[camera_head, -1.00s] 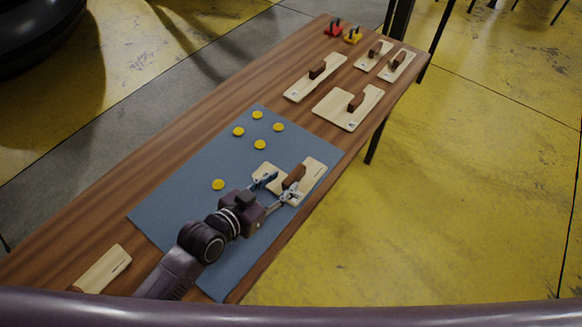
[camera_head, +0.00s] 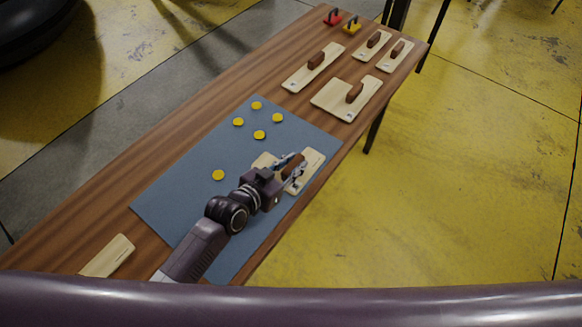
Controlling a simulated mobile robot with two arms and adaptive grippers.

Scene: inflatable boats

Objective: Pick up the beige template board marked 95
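A beige board with a brown handle (camera_head: 315,160) lies on the blue-grey mat near its right edge. Its markings are too small to read, so I cannot tell whether it is the one marked 95. My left gripper (camera_head: 293,166) is at this board's handle, with a finger on either side. Whether the fingers press on the handle is too small to tell. The gripper hides part of the board and handle. My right gripper is not in view.
The mat (camera_head: 190,205) lies on a long wooden table (camera_head: 165,150) and bears several yellow discs (camera_head: 238,122). Other beige handled boards (camera_head: 335,103) lie farther back, with a red item (camera_head: 333,17) and a yellow item (camera_head: 352,25) beyond. Another beige piece (camera_head: 110,256) lies at the near left.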

